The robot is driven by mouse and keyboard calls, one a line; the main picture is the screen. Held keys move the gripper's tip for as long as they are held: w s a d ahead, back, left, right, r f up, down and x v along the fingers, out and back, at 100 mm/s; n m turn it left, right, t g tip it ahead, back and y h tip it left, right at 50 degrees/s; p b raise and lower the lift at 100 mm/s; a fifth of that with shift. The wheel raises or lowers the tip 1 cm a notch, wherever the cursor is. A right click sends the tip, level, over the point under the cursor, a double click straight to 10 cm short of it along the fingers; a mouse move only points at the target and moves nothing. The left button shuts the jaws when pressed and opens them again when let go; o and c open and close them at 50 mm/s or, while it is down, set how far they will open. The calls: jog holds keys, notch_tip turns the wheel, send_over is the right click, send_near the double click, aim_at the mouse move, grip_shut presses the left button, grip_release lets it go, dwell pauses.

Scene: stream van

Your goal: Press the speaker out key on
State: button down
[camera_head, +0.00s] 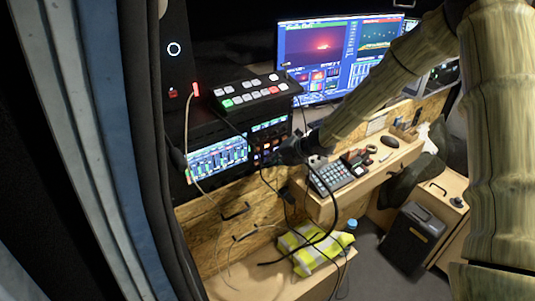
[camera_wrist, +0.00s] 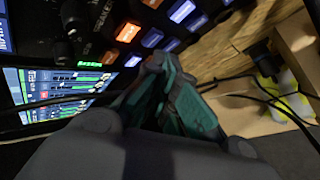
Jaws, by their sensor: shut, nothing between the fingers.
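A key panel (camera_head: 268,135) with rows of lit keys is set in the dark rack. In the wrist view its keys glow orange and blue-white, such as an orange key (camera_wrist: 128,32) and a blue-white key (camera_wrist: 181,11). Their labels are too small and blurred to read, so I cannot tell which is the speaker out key. My gripper (camera_wrist: 163,66) is shut and empty. Its fingertips overlap the lower edge of the key rows in the wrist view; I cannot tell whether they touch. In the head view my gripper (camera_head: 277,158) is dark against the panel's lower part.
A lit mixer screen (camera_head: 218,160) adjoins the panel on its left. A switcher (camera_head: 250,92) with white keys sits on the rack. Loose black cables hang around my gripper. A grey keypad (camera_head: 337,176) lies on the wooden desk to the right. A hi-vis vest (camera_head: 312,245) lies below.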

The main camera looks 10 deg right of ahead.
jog(key=shift+w, duration=0.1)
jog(key=shift+w+a, duration=0.2)
jog(key=shift+w, duration=0.1)
jog(key=shift+w, duration=0.25)
dwell(0.9)
jog(key=shift+s, duration=0.2)
jog(key=shift+s+d, duration=0.15)
jog(key=shift+s, duration=0.35)
jog(key=shift+s+d+b, duration=0.35)
jog(key=shift+s+b, duration=0.1)
jog(key=shift+s, duration=0.5)
jog(key=shift+s+d+b, duration=0.35)
jog(key=shift+s+b, duration=0.1)
jog(key=shift+s, duration=0.45)
jog(key=shift+s+d+b, duration=0.35)
jog(key=shift+s+b, duration=0.1)
jog(key=shift+s, duration=0.5)
